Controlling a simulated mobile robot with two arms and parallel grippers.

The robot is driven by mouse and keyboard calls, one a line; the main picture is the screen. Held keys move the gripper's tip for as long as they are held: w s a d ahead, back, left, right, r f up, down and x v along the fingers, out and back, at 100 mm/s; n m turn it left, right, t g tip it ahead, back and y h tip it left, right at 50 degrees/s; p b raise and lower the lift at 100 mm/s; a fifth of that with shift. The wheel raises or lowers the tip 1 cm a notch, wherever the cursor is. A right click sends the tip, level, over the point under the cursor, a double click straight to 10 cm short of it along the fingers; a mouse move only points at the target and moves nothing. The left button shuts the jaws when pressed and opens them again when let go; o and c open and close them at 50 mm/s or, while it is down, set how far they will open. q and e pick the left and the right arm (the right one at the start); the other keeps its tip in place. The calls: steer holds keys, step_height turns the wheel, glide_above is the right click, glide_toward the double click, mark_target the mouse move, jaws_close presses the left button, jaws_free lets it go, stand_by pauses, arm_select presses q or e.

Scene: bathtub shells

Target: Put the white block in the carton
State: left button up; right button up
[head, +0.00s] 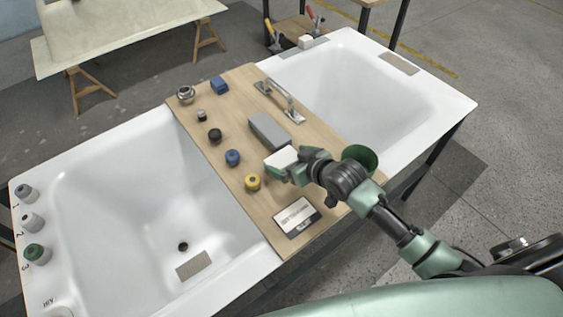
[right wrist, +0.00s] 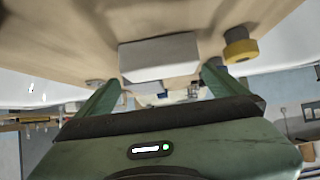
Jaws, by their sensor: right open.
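The white block (head: 282,158) lies on the wooden board, toward its right front part. My right gripper (head: 284,168) is open, low over the board, with its fingers at the block. In the right wrist view the block (right wrist: 158,57) shows as a pale box ahead of and between the two spread fingers; I cannot tell whether they touch it. I cannot make out a carton for certain in either view. My left gripper is not in view.
The board (head: 228,152) spans a white tub shell. A dark green round thing (head: 361,156) is beside my arm.

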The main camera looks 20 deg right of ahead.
mark_target(283, 159)
steer(key=shift+x, duration=1.1)
steer(key=shift+w+a+f+p, duration=0.3)
steer(key=shift+w+f, duration=0.25)
steer(key=shift+f, duration=0.15)
steer(key=c, duration=1)
steer(key=shift+c, duration=0.9)
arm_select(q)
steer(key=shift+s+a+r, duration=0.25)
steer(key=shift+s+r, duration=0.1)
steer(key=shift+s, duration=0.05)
arm_select(e)
steer(key=shift+r, duration=0.15)
